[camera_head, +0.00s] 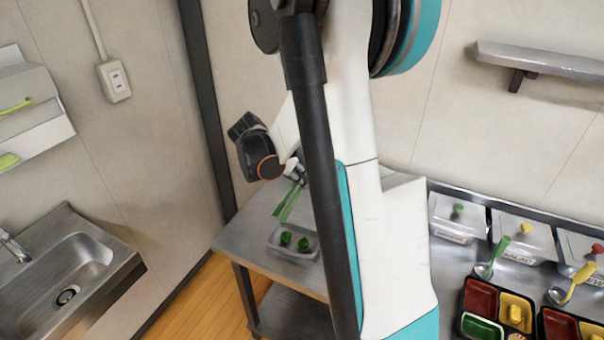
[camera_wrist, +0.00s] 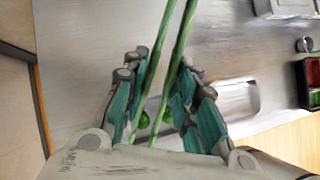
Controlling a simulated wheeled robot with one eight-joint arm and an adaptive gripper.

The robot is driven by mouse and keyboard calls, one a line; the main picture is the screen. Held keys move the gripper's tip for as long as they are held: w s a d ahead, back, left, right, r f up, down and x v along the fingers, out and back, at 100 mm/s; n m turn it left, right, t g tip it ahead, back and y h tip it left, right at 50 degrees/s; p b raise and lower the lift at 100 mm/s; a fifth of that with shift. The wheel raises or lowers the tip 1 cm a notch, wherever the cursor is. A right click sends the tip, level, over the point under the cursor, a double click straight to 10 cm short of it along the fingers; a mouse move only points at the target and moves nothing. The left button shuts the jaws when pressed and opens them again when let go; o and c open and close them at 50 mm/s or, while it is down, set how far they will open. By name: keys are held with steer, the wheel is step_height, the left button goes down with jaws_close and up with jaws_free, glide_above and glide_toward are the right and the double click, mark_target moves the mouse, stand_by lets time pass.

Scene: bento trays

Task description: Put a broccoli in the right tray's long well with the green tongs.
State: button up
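My gripper (camera_head: 294,170) is shut on the green tongs (camera_head: 289,203), which slant down from it over the steel table. In the wrist view the tongs (camera_wrist: 182,45) run between the fingers (camera_wrist: 165,72), their two arms slightly apart. Two broccoli pieces (camera_head: 286,238) (camera_head: 303,243) sit in a pale tray (camera_head: 311,254) below the tongs. In the wrist view broccoli shows partly behind the tongs (camera_wrist: 168,116). The right tray (camera_head: 548,332) is at the lower right, cut off by the frame edge; I cannot make out its long well.
Another bento tray (camera_head: 466,309) with red, yellow and green contents stands left of it. Lidded containers (camera_head: 457,217) and spoons (camera_head: 486,270) with coloured handles line the counter behind. A sink (camera_head: 66,268) is at the left. My arm hides the middle of the head view.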

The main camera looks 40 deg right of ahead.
steer(key=shift+s+d+f+b, duration=0.1)
steer(key=shift+d+f+b, duration=0.1)
steer(key=shift+f+b, duration=0.45)
steer(key=shift+s+d+f+b, duration=0.15)
steer(key=shift+f+b, duration=0.25)
steer(key=shift+f, duration=0.4)
steer(key=shift+o, duration=0.7)
steer(key=shift+w+r, duration=0.1)
steer(key=shift+w, duration=0.05)
steer(key=shift+f+b, duration=1.4)
steer(key=shift+f, duration=0.4)
step_height(320, 180, down, 4)
steer(key=b, duration=0.3)
steer(key=shift+r, duration=0.25)
